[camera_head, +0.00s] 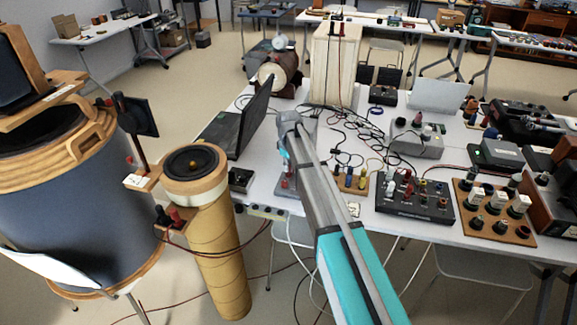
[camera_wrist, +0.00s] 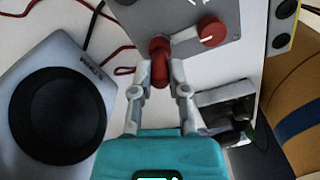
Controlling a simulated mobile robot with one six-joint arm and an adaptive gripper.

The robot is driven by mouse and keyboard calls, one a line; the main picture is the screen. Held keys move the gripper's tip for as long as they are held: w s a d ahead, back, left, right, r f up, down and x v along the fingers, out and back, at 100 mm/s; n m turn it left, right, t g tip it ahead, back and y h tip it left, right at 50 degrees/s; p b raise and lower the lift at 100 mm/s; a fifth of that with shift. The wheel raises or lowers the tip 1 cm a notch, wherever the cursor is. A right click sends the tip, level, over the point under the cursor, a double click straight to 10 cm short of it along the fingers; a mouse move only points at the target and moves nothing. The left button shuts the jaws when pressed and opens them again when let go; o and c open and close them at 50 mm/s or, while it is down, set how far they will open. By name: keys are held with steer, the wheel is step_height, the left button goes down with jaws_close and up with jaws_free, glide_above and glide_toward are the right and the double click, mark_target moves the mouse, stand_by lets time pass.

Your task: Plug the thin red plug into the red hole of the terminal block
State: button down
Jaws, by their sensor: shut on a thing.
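In the wrist view my gripper (camera_wrist: 160,75) is shut on a red plug (camera_wrist: 159,66), with a finger on each side. The plug's far end overlaps a grey panel (camera_wrist: 185,18); I cannot tell whether it touches it or sits in it. A yellowish strip with black round sockets (camera_wrist: 285,25) lies at the top right of the wrist view. In the head view a small wooden block with red and black terminals (camera_head: 173,217) is on the cardboard tube. I cannot tell which piece is the terminal block, and no red hole shows clearly. In the head view my arm hides most of the gripper.
A red knob (camera_wrist: 211,32) stands close right of the plug. A grey device with a black disc (camera_wrist: 60,110) is at left, and a small black box (camera_head: 240,180) stands nearby. The cardboard tube (camera_head: 215,255), laptop (camera_head: 240,130) and wooden terminal board (camera_head: 353,187) surround my arm.

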steer(key=shift+f, duration=0.15)
steer(key=c, duration=0.5)
jaws_free()
steer(key=shift+c, duration=0.2)
steer(key=shift+r+p, duration=3.7)
steer(key=shift+r, duration=0.05)
steer(key=s+d+m, duration=0.5)
steer(key=s+d, duration=0.3)
steer(key=s, duration=0.6)
steer(key=s+d+r+m+p, duration=0.1)
steer(key=s+d+m, duration=0.4)
steer(key=s+d, duration=0.4)
steer(key=s, duration=0.6)
steer(key=shift+d+r, duration=0.15)
steer(key=shift+r, duration=0.15)
